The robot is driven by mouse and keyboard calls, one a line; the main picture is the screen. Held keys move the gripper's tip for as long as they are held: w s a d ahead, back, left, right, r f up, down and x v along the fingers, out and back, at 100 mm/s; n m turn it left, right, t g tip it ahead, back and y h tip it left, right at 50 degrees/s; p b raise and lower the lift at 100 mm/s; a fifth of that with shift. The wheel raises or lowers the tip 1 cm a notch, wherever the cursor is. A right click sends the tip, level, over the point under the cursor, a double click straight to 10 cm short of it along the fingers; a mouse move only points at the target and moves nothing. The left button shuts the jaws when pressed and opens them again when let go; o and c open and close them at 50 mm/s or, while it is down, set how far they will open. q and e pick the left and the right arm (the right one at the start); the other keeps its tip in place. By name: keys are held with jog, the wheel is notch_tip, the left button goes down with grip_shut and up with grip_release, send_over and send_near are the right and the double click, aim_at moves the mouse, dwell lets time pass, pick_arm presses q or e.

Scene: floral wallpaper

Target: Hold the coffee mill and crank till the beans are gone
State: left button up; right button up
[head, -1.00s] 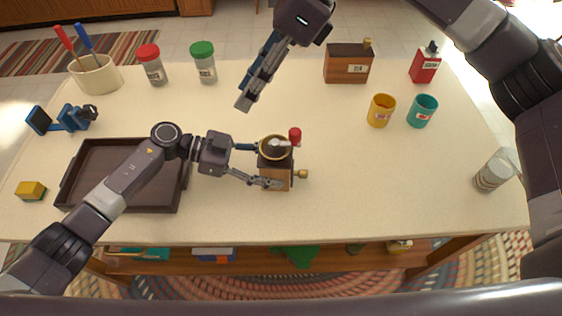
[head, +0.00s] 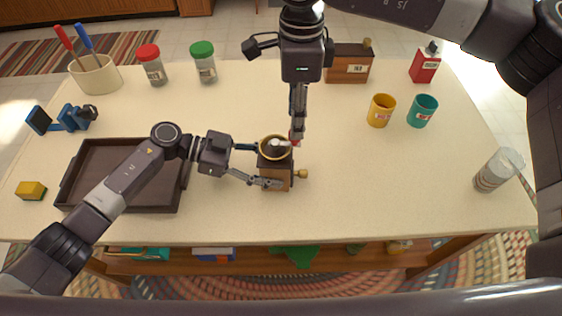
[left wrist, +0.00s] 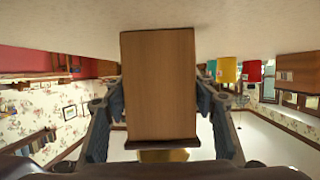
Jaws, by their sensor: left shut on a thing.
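The coffee mill (head: 275,172) stands on the table, with a wooden body, a brass-rimmed bowl on top and a small brass drawer knob at its right. My left gripper (head: 259,163) is shut on the mill's body from the left. The left wrist view shows the wooden body (left wrist: 160,85) between its two fingers (left wrist: 160,105). The crank's red knob (head: 295,141) is mostly hidden by my right gripper (head: 298,130). That gripper points down at the knob; its fingers overlap in this view, so I cannot tell whether they hold it. The beans cannot be made out.
A dark tray (head: 125,210) lies left of the mill under my left arm. A wooden box (head: 345,66) stands behind my right gripper. A yellow mug (head: 381,110), a teal mug (head: 422,110) and a glass jar (head: 498,170) stand right. The table front right is clear.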

jog(key=shift+f, duration=2.05)
jog(key=shift+c, duration=0.4)
